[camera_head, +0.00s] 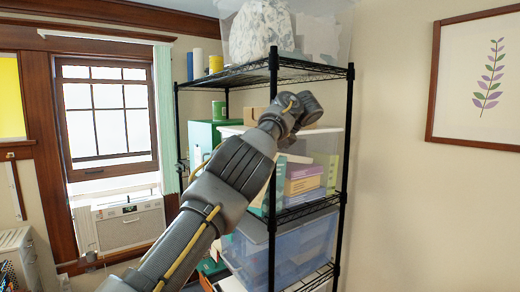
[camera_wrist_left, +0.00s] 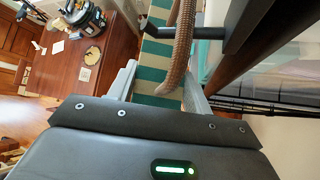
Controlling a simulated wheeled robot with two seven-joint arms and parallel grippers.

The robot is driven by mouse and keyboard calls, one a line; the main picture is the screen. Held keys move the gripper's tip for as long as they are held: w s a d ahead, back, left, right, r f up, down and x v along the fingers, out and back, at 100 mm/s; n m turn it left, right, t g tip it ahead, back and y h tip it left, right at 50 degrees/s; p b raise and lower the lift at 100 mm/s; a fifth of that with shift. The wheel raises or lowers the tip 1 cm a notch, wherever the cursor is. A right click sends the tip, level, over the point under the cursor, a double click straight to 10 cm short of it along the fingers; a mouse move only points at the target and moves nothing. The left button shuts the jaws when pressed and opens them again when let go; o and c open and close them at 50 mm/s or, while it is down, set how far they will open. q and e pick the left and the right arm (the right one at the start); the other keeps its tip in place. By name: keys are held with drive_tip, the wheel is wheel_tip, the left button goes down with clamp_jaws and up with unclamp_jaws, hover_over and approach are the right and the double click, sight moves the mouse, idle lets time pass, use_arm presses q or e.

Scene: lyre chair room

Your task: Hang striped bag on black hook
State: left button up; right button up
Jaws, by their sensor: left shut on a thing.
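The striped bag (camera_wrist_left: 148,75), teal and cream, shows in the wrist view beyond my left gripper (camera_wrist_left: 158,78). Its thick brown rope handle (camera_wrist_left: 181,45) passes between the two grey fingers, and my left gripper is shut on it. A black bent bar (camera_wrist_left: 172,31), which looks like the black hook, stands out from a dark post just beside the handle. I cannot tell whether the handle touches it. In the head view my left arm reaches up to the shelf, hiding the fingers, bag and hook. My right gripper is not in view.
A black wire shelf rack (camera_head: 272,75) holds bins, boxes and a clear tub (camera_head: 290,245). A window (camera_head: 105,110) and an air conditioner (camera_head: 128,222) are at left. A framed picture (camera_head: 485,80) hangs at right. The wrist view shows a wooden desk (camera_wrist_left: 85,65) below.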

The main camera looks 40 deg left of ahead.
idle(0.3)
use_arm(q)
drive_tip(key=o, duration=1.4)
drive_tip(key=shift+o, duration=0.2)
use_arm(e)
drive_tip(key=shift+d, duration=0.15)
